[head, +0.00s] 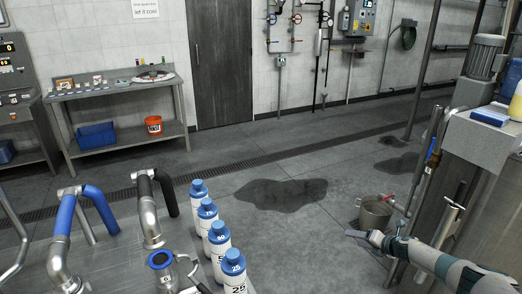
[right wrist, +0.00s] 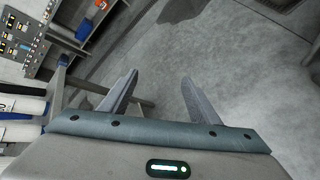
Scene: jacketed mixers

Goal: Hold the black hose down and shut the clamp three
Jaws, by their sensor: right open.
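The black hose (head: 167,192) is in the lower left of the head view, bending down from the top of a steel elbow pipe (head: 149,219). A blue-rimmed fitting (head: 160,260) with a steel clamp-like part (head: 187,267) beside it is at the bottom edge. I cannot tell which clamp is number three. My right gripper (head: 358,235) is well to the right of the hose, over the floor, apart from both. In the right wrist view its two fingers (right wrist: 158,88) are spread with nothing between them. My left gripper is not in view.
A blue hose (head: 98,205) runs left of the black one. Several blue-capped white bottles (head: 219,242) stand in a row between the hoses and my right arm. Wet floor patches (head: 280,193) lie in the open middle.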

